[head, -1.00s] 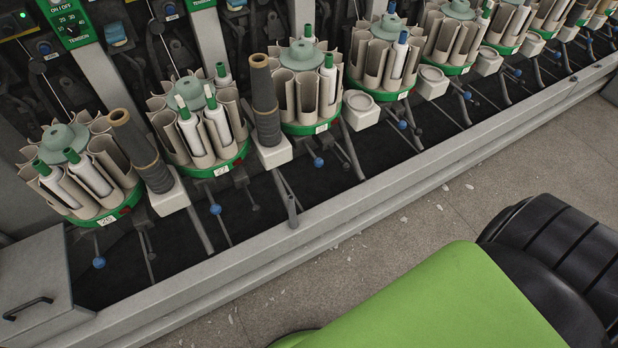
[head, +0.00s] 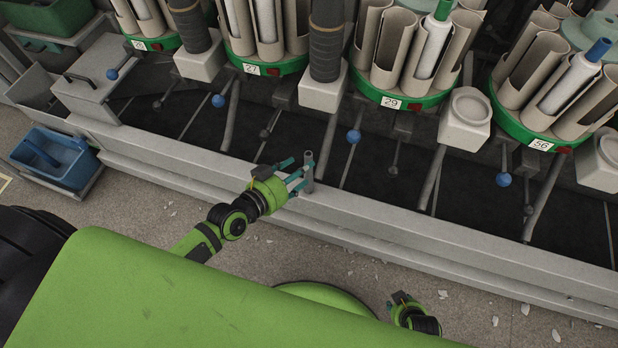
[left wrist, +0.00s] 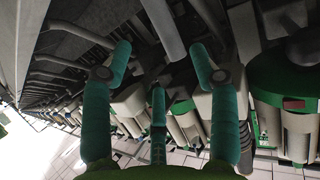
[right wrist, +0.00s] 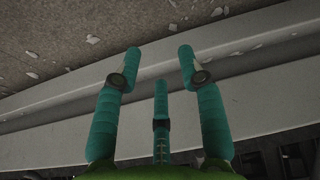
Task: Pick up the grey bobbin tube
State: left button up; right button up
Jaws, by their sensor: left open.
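The grey bobbin tube (head: 308,175) stands upright on the machine's grey front rail in the head view. My left gripper (head: 296,174) is open beside it, with its teal fingers at the tube's left side. I cannot tell whether they touch it. The left wrist view shows the open left fingers (left wrist: 160,62) with grey bars beyond them; which one is the tube is unclear. My right gripper (right wrist: 160,68) is open and empty in the right wrist view, above the floor and the rail.
Green-rimmed carousels (head: 415,102) with bobbins stand behind the rail (head: 400,222). Blue-knobbed levers (head: 353,137) stick out between them and the rail. A blue bin (head: 55,158) sits at the left. The floor (head: 150,208) in front has scattered scraps.

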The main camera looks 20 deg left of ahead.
aim_at(307, 162)
pick_arm(q)
jog(key=x, duration=0.1)
jog(key=b+x, duration=0.1)
jog(key=x, duration=0.1)
jog(key=a+x, duration=0.1)
jog(key=x, duration=0.1)
jog(key=shift+w+d+f, duration=0.15)
jog(key=shift+w+f, duration=0.1)
jog(key=shift+w, duration=0.1)
jog(key=shift+w+d, duration=0.15)
jog(key=shift+w, duration=0.15)
jog(key=c, duration=1.1)
